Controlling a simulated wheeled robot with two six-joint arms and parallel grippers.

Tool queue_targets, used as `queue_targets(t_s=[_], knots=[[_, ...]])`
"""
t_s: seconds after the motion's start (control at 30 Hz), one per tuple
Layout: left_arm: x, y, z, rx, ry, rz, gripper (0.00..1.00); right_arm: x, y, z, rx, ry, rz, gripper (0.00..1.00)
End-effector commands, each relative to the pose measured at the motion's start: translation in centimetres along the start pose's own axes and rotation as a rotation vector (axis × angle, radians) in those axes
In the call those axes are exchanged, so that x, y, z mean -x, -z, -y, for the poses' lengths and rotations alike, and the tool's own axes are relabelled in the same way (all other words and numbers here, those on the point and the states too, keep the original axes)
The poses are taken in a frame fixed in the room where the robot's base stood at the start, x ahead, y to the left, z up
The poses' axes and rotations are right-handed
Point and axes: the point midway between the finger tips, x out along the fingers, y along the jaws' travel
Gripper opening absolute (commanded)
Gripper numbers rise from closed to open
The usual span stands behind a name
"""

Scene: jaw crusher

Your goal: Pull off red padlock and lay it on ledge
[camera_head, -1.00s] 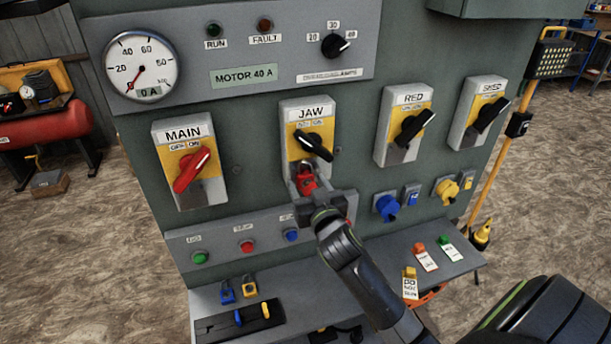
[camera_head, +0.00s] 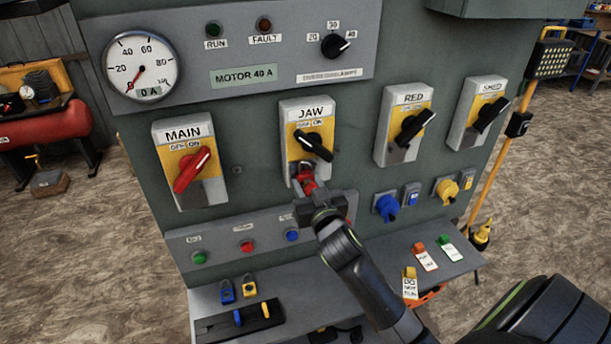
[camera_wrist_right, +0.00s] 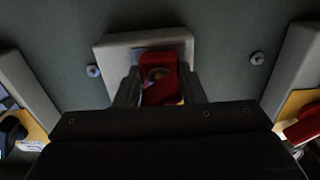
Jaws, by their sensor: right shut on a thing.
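The red padlock (camera_head: 307,181) is at the lower end of the JAW switch box (camera_head: 292,137), below its black handle. My right gripper (camera_head: 312,194) reaches up from below and is shut on the padlock. In the right wrist view the padlock (camera_wrist_right: 159,76) sits between the two fingers, in front of the grey box (camera_wrist_right: 115,57). Whether its shackle still passes through the box cannot be told. The grey ledge (camera_head: 212,298) runs along the bottom of the panel. My left gripper is not in view.
On the ledge are a blue padlock (camera_head: 227,292), a yellow padlock (camera_head: 250,287), a black tray (camera_head: 240,322) and several tags, among them a yellow one (camera_head: 410,283). Push buttons (camera_head: 247,246) and blue and yellow sockets lie near my arm. The ledge's middle is partly behind my arm.

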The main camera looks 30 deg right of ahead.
Motion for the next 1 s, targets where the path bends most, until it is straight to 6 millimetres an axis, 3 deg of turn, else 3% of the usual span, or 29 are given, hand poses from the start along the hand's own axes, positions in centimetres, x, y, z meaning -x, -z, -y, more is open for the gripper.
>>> queue_targets(t_s=[0.47,1.0], knots=[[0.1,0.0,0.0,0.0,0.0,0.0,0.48,0.3,0.0,0.0,0.0,0.0,0.0,0.21],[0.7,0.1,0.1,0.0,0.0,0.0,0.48,2.9,0.1,0.0,0.0,0.0,0.0,0.21]])
